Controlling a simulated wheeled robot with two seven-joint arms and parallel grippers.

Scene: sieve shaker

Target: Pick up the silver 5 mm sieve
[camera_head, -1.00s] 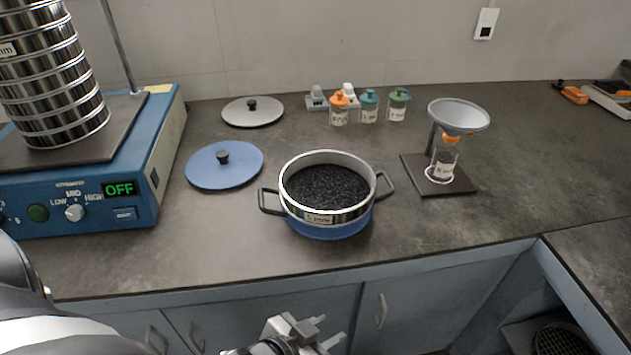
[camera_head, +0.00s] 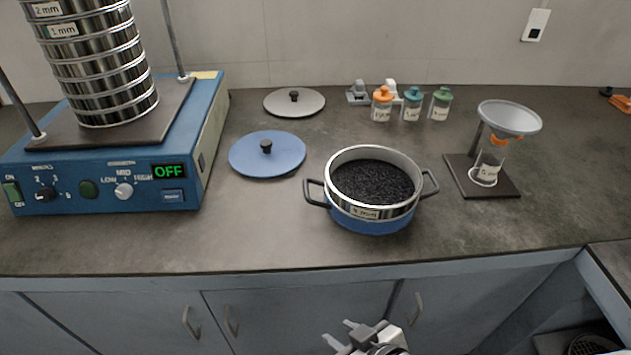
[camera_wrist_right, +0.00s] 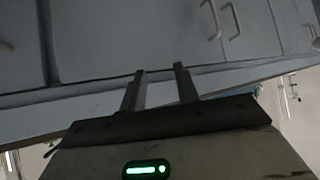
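A silver sieve (camera_head: 345,203) with a label that seems to read 5 mm sits in a blue pan (camera_head: 375,224) on the counter. The pan has dark handles on its left and right. Black granular material (camera_head: 372,182) fills the sieve. My right gripper (camera_head: 338,332) is low in front of the cabinet doors, below the counter edge and apart from the sieve. In the right wrist view its two fingers (camera_wrist_right: 160,70) are spread with nothing between them. My left gripper is out of view.
A blue sieve shaker (camera_head: 110,170) with a sieve stack (camera_head: 105,75) stands at left, its display reading OFF. A blue lid (camera_head: 285,152) and a grey lid (camera_head: 305,103) lie beside the pan. Small bottles (camera_head: 412,103) and a funnel stand (camera_head: 460,178) are behind and right. The front counter strip is clear.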

